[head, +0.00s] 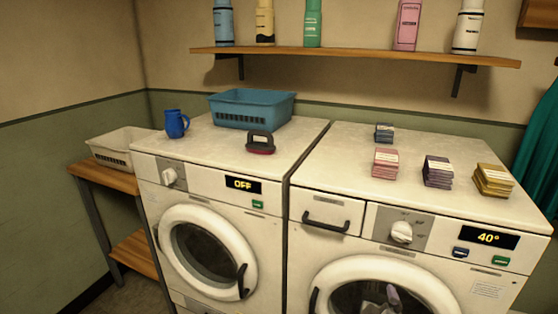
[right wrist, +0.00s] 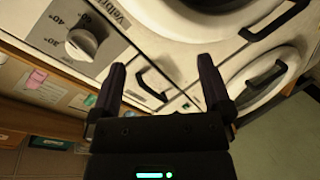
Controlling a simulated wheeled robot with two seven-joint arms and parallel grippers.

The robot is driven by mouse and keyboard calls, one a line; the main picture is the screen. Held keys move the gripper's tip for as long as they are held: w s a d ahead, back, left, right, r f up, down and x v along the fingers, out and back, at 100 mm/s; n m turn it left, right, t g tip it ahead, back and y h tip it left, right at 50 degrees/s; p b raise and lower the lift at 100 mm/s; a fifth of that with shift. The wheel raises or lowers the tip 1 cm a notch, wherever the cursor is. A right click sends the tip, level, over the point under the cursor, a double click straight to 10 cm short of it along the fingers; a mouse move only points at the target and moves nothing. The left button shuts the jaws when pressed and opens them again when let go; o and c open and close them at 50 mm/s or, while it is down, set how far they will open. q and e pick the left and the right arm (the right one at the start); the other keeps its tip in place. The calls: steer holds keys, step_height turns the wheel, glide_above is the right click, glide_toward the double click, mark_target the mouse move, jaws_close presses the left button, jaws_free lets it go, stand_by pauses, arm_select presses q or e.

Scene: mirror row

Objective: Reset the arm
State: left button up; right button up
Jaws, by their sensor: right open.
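My right gripper (right wrist: 162,66) shows in the right wrist view with its two dark fingers wide apart and nothing between them. The machine fronts lie beyond the fingers in a turned picture, with a white dial (right wrist: 82,44) at the left and a dark drawer handle (right wrist: 152,82) seen between the fingers. No contact with them is visible. Neither arm nor gripper shows in the head view, and my left gripper is in neither view.
Two white washing machines, left (head: 215,195) and right (head: 350,160), stand side by side with closed doors. On top are a blue basket (head: 252,108), a blue jug (head: 176,123), a dark-handled brush (head: 260,143) and several small stacks (head: 386,162). A bottle shelf (head: 350,54) hangs above.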

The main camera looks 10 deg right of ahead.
steer(key=s+a+f+m+g+y, duration=0.1)
steer(key=s+a+f+g+y, duration=0.2)
steer(key=s+f, duration=0.7)
steer(key=s+a+f+m+g+y, duration=0.1)
steer(key=s+a+f+g, duration=0.25)
steer(key=s+f, duration=0.65)
steer(key=s+a+f+m+g, duration=0.1)
steer(key=s+f+g, duration=0.2)
steer(key=s, duration=0.8)
steer(key=s+a+f+m+g+y, duration=0.1)
steer(key=s+f, duration=0.5)
steer(key=s, duration=0.6)
steer(key=shift+s+m+g, duration=0.2)
steer(key=shift+m+g, duration=0.4)
steer(key=shift+g, duration=0.55)
steer(key=shift+w+a+f, duration=0.1)
